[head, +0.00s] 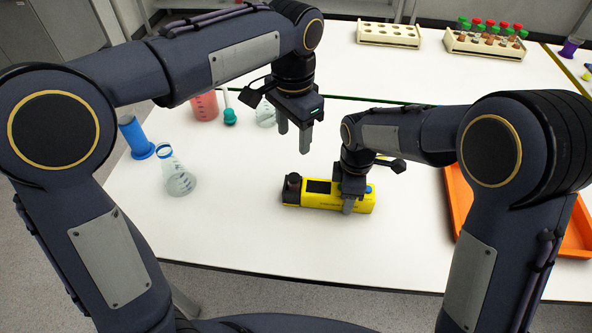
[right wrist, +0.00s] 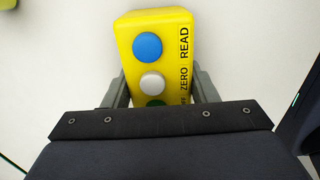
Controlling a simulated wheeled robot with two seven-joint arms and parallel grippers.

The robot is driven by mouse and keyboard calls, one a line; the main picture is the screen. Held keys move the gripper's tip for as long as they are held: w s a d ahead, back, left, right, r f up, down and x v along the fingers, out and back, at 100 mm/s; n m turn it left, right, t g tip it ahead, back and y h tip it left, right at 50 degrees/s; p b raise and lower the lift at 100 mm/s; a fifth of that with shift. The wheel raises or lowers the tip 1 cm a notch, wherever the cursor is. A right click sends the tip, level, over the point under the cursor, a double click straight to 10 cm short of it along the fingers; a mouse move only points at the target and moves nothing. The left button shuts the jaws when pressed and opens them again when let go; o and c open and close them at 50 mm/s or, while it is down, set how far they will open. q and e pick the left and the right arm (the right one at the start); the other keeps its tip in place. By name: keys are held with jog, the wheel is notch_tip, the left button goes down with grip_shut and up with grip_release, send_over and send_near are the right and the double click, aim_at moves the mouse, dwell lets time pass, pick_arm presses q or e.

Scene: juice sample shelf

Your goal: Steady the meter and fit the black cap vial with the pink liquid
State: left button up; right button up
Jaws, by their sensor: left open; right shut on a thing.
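The yellow meter (head: 322,206) lies on the white table in the middle of the head view, with a dark screen on top. A black round part (head: 292,186) stands up at its left end; I cannot tell whether it is a vial's cap or part of the meter. My right gripper (head: 350,200) is shut across the meter's right part. In the right wrist view, its fingers flank the meter (right wrist: 153,65) near the blue, white and green buttons. My left gripper (head: 294,139) is open and empty, above and behind the meter. I cannot make out any pink liquid in a black-capped vial.
A flask (head: 178,181), a blue cylinder (head: 135,138) and a red beaker (head: 205,107) stand at left. A rack of red- and green-capped vials (head: 484,46) and a cream rack (head: 388,36) stand at the back. An orange tray (head: 458,195) is at right.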

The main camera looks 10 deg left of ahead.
jog(key=o, duration=1.3)
notch_tip(320, 180, up, 12)
pick_arm(q)
jog(key=s+a+n+t+h, duration=0.25)
jog(key=s+a+n, duration=0.25)
jog(key=s+a, duration=0.7)
pick_arm(e)
jog(key=s+d+r+m+t+y, duration=0.2)
jog(key=s+d+r+m+y, duration=0.2)
jog(key=s+d+m, duration=0.75)
pick_arm(q)
jog(key=s+a+f+n+t+h, duration=0.1)
jog(key=s+a+f+n+t, duration=0.1)
jog(key=s+f+n, duration=0.3)
jog(key=s+f+t, duration=0.1)
jog(key=s, duration=0.3)
jog(key=shift+s+n, duration=0.15)
jog(key=shift+n, duration=0.25)
pick_arm(e)
jog(key=s+d+f+m+t, duration=0.2)
jog(key=s+f+m+t, duration=0.1)
jog(key=s+m, duration=0.5)
jog(key=shift+s+d+f+t, duration=0.25)
jog(key=shift+s+d+t, duration=0.05)
jog(key=shift+s, duration=0.6)
